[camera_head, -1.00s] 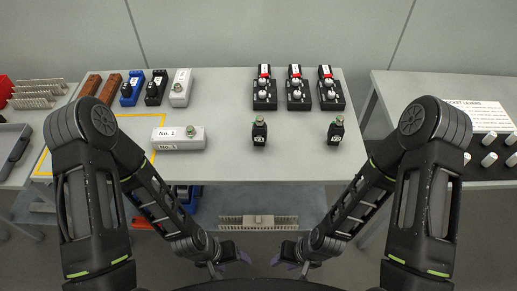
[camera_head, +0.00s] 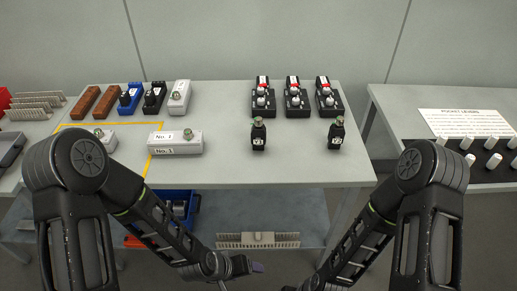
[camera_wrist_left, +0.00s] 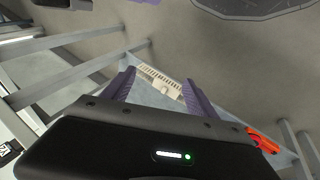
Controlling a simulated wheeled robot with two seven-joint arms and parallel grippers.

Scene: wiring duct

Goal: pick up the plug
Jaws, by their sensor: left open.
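Two black plugs with pale labels and metal tips stand upright on the table, one near the middle (camera_head: 258,135) and one further right (camera_head: 336,134). My left gripper (camera_head: 250,268) is low in front of the table's front edge, well away from both plugs. In the left wrist view my left gripper (camera_wrist_left: 158,88) has its purple fingers apart with nothing between them. My right arm comes in from the right; its gripper is mostly cut off at the bottom edge of the head view.
A white box labelled No. 1 (camera_head: 176,142) lies left of the plugs. Black socket units (camera_head: 294,97) stand behind them. The table front (camera_head: 220,172) is clear. A shelf below holds a slotted duct (camera_head: 258,240) and a blue bin (camera_head: 178,205).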

